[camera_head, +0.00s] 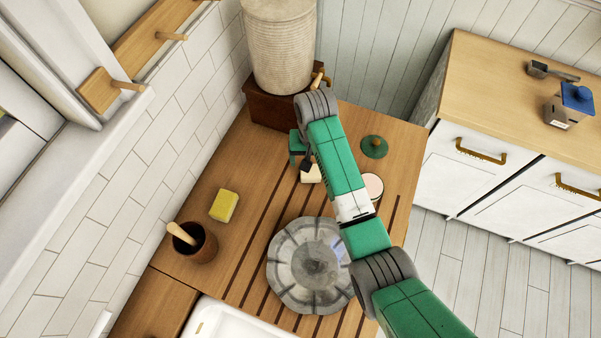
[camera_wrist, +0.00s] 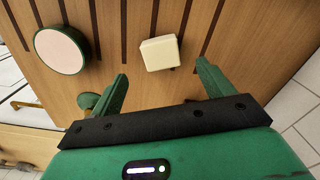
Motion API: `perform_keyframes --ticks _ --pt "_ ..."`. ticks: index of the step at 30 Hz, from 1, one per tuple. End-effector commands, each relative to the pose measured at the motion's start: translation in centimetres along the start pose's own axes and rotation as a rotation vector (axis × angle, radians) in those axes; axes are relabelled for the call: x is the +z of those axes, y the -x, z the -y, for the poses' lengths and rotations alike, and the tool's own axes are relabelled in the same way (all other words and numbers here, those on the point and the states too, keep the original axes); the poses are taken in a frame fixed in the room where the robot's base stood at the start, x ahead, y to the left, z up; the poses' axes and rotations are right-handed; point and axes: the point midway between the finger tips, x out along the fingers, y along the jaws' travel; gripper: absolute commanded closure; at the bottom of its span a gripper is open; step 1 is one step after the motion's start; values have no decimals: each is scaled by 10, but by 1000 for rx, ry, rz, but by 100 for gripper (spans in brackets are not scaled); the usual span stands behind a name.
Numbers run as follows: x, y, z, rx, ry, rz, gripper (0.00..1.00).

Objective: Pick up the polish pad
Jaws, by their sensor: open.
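A small cream block with rounded edges, which looks like the polish pad (camera_wrist: 160,53), lies on the wooden counter. It shows just beyond and between my fingertips in the wrist view. In the head view the pad (camera_head: 312,174) is partly hidden by my gripper (camera_head: 305,160). My gripper is open, and it also shows in the wrist view (camera_wrist: 162,69) with one green finger on each side of a clear gap. Nothing is between the fingers, and they look apart from the pad.
A round green tin with a pink top (camera_wrist: 60,50) lies left of the pad in the wrist view. A green knobbed lid (camera_head: 374,147), a yellow sponge (camera_head: 223,206), a brown pot (camera_head: 194,243) and a large ribbed grey dish (camera_head: 312,265) also occupy the counter. A stoneware crock (camera_head: 279,45) stands behind.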

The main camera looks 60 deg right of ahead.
Motion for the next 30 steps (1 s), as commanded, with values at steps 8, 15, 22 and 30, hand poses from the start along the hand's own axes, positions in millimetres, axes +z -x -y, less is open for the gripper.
perform_keyframes --ticks 8,15,22,30 --pt "0 -30 0 1 0 1 20" --pt "-1 -62 0 -1 1 -2 20" --pt "-1 -63 1 -1 1 -3 22" --pt "-1 -63 1 -1 1 -3 68"
